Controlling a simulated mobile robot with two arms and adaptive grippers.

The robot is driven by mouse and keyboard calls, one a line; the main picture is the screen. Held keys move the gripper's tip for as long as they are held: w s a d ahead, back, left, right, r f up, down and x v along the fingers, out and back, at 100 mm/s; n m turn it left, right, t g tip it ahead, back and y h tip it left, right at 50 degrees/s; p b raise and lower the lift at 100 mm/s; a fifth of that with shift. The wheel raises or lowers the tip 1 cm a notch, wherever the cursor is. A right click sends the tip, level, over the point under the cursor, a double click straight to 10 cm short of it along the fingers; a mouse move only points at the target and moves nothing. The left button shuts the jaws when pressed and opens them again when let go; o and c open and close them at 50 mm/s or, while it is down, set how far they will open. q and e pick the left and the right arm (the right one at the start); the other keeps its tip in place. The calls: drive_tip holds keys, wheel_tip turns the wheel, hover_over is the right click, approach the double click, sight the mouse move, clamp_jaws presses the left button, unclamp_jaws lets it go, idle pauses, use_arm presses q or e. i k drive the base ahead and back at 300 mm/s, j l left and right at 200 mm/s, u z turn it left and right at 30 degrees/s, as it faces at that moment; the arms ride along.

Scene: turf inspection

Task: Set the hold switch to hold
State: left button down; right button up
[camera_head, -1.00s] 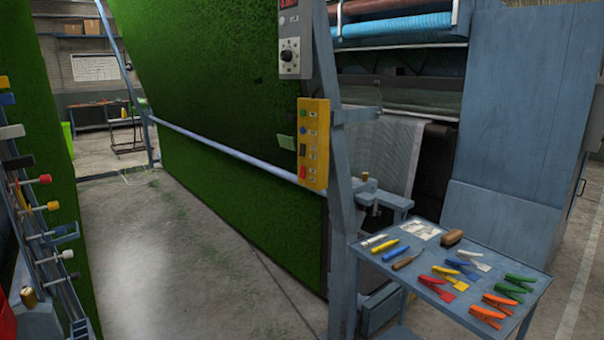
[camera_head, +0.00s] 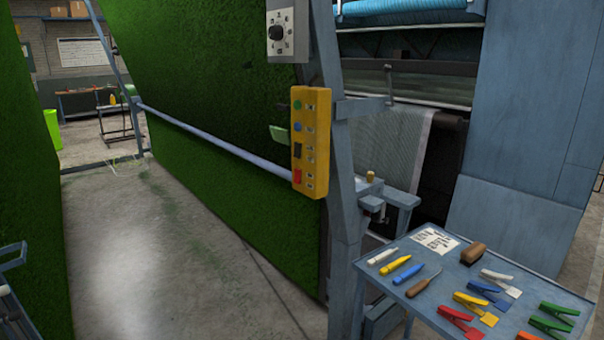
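A yellow control box (camera_head: 311,142) is mounted on the blue-grey upright post right of the green turf. Its front carries a column of small controls: a green one at the top, a blue one, a black one (camera_head: 297,150) and a red one at the bottom, each beside a small dark label. The labels are too small to read, so I cannot tell which is the hold switch or how it is set. Neither of my grippers is in view.
A blue-grey table (camera_head: 412,302) at the lower right holds clamps, markers, a brush and a paper. A metal rail (camera_head: 215,153) crosses the hanging turf (camera_head: 205,70). The concrete floor (camera_head: 150,270) at lower left centre is clear.

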sight(297, 172)
drive_tip(key=i+j, duration=0.1)
drive_tip(key=i, duration=0.4)
drive_tip(key=i+z, duration=0.15)
drive_tip(key=i, duration=0.35)
drive_tip(key=i+j, duration=0.2)
drive_tip(key=i, duration=0.25)
drive_tip(key=z, duration=0.05)
